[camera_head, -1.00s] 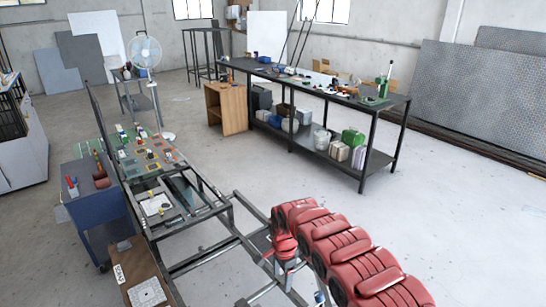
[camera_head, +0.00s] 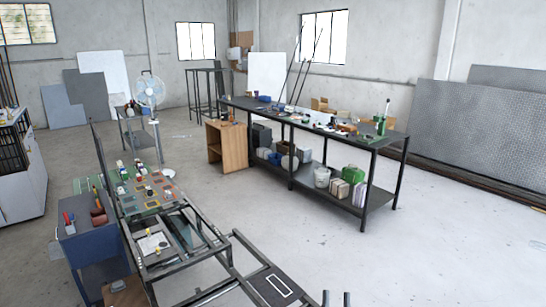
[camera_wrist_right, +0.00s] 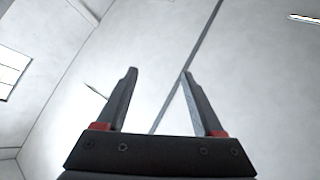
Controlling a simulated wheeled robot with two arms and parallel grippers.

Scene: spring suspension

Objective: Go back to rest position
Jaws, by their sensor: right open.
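My right gripper (camera_head: 336,299) shows only as two dark fingertips standing apart at the bottom edge of the head view. The right wrist view shows the same gripper (camera_wrist_right: 160,95) with its two dark fingers spread and nothing between them. Behind the fingers are only pale wall or ceiling surfaces and part of a window (camera_wrist_right: 12,72). The rest of my right arm is out of the head view. My left gripper is in neither view.
A metal frame workbench (camera_head: 190,262) with parts on top stands at lower left, beside a blue cart (camera_head: 92,245). A long black table (camera_head: 378,192) stands behind with boxes on its shelf. A wooden cabinet (camera_head: 233,147) stands left of it. Open floor (camera_head: 460,250) lies at right.

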